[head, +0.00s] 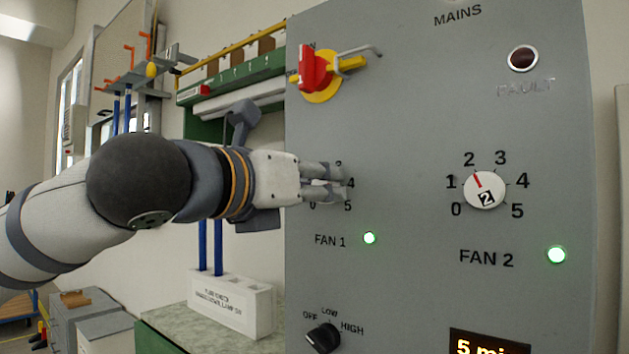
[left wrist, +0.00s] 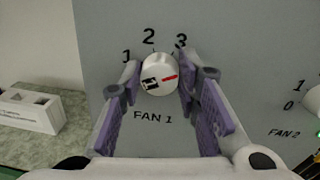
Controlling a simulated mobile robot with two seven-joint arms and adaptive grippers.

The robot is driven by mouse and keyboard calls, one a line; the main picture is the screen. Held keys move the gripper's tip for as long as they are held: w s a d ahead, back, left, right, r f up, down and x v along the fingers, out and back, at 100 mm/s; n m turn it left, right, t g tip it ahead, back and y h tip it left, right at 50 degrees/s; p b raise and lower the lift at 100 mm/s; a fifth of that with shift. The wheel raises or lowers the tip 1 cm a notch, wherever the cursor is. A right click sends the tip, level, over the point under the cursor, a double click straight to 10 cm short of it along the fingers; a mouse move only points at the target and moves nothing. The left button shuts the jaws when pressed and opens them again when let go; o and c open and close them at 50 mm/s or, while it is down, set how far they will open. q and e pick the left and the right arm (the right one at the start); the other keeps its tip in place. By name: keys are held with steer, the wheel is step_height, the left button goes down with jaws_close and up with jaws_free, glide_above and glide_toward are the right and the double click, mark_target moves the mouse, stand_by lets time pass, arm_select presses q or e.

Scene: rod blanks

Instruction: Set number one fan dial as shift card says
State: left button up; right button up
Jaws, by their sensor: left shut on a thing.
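The fan 1 dial (left wrist: 159,75) is a white round knob with a red pointer line and a small black-and-white label. Its pointer aims to the right, past the 3, where my finger hides the scale. My left gripper (head: 338,182) reaches the panel from the left and is shut on this dial; in the left wrist view its purple-padded fingers stand on both sides of it. In the head view the fingers hide the dial and part of its scale. My right gripper is not in view. I see no shift card.
The grey panel (head: 400,130) also carries the fan 2 dial (head: 484,190), pointing near 2, a red-and-yellow mains switch (head: 318,72), an OFF-LOW-HIGH knob (head: 323,338), a dark fault lamp (head: 523,58) and a lit display (head: 488,344). Green lamps (head: 369,238) glow beside both fan labels. A white block (head: 230,305) stands left.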

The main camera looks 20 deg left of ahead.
arm_select(q)
steer(key=n, duration=0.2)
steer(key=n+p, duration=0.1)
steer(key=n, duration=0.1)
steer(key=shift+a+r, duration=0.15)
steer(key=shift+r, duration=0.05)
steer(key=shift+f+n+p, duration=0.15)
steer(key=shift+n+p, duration=0.4)
steer(key=shift+n, duration=0.95)
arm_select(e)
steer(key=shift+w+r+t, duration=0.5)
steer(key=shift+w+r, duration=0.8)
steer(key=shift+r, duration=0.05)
arm_select(q)
steer(key=o, duration=1.2)
steer(key=shift+c, duration=0.2)
steer(key=v, duration=1.2)
